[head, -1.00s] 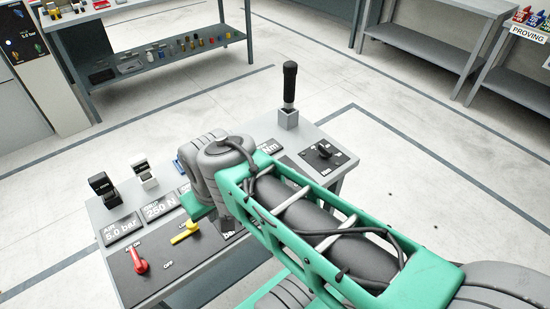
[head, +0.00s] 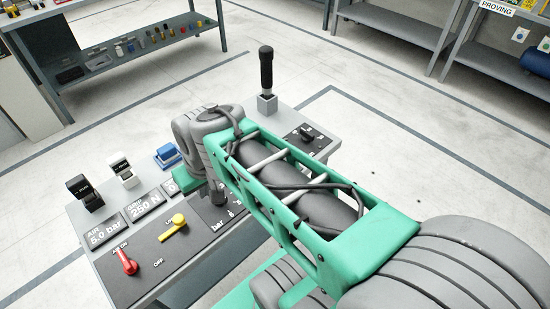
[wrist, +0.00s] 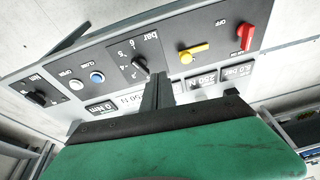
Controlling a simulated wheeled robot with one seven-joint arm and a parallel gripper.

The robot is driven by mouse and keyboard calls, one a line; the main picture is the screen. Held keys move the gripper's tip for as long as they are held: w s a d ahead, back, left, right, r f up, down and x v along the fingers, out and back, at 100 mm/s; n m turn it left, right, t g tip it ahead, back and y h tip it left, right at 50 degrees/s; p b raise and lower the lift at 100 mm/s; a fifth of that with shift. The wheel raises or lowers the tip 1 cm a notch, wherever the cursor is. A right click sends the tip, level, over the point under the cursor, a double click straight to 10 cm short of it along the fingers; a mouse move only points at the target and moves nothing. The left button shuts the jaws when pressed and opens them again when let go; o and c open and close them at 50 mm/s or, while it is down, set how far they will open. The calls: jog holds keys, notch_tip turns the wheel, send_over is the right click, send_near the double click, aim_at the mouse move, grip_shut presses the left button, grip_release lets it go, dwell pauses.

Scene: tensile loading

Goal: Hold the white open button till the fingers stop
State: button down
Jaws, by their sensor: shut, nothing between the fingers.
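The white open button (wrist: 76,85) shows in the wrist view at the left of the dark panel, beside the blue close button (wrist: 97,77). My gripper (wrist: 158,80) is shut and empty, its dark fingers pointing at the panel near the pressure knob (wrist: 140,64). The fingertips are to the right of the white button and apart from it in that view. In the head view, my arm hides both buttons and most of the gripper.
A red lever (head: 126,262) and a yellow lever (head: 173,228) stand on the panel. Black (head: 85,192), white (head: 122,172) and blue (head: 168,155) blocks stand behind them. A tall black-handled lever (head: 266,75) rises at the back. Shelves with small parts (head: 120,60) stand beyond open floor.

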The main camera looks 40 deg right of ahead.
jog(key=w+d+f+m+t+y+b, duration=0.1)
jog(key=w+d+f+m, duration=0.1)
jog(key=w+d, duration=0.35)
jog(key=w+d+f+m+t+b, duration=0.1)
jog(key=w+d+f+m, duration=0.15)
jog(key=d, duration=0.65)
jog(key=d+f+m+t, duration=0.1)
jog(key=d+m+t, duration=0.1)
jog(key=d, duration=1.3)
jog(key=shift+s+d+f+m+t, duration=0.2)
jog(key=shift+s+m+t, duration=0.2)
jog(key=shift+t, duration=0.5)
jog(key=shift+b, duration=0.3)
notch_tip(320, 180, down, 9)
jog(key=b, duration=0.6)
jog(key=shift+r, duration=0.15)
jog(key=shift+f+b, duration=0.4)
jog(key=shift+b, duration=0.05)
